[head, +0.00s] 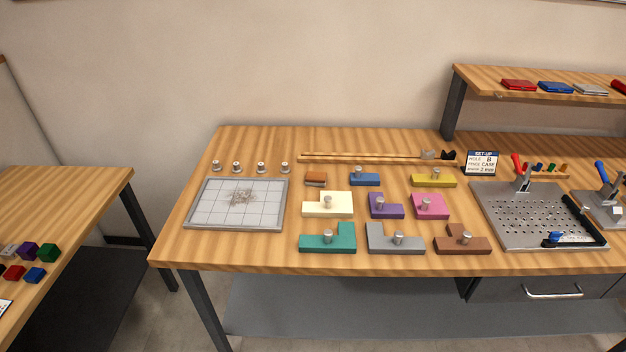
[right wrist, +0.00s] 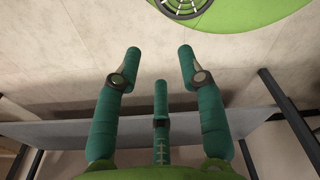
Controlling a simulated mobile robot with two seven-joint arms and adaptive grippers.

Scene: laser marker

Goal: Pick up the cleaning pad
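A small brown block with a paler side (head: 316,179), which looks like the cleaning pad, lies on the wooden workbench. It is just right of the grey gridded plate (head: 205,219), which has a brown smudge near its top middle. No gripper shows in the head view. In the right wrist view my right gripper (right wrist: 160,62) has its green fingers spread apart with nothing between them. The pad is not in that view, so the distance between them cannot be told. My left gripper is out of view.
Several coloured blocks with metal knobs, such as the cream one (head: 315,205) and blue one (head: 364,179), stand near the pad. Several metal pegs (head: 238,167) line up behind the plate. A wooden rail (head: 370,159) lies behind. A perforated plate (head: 530,225) sits at right.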

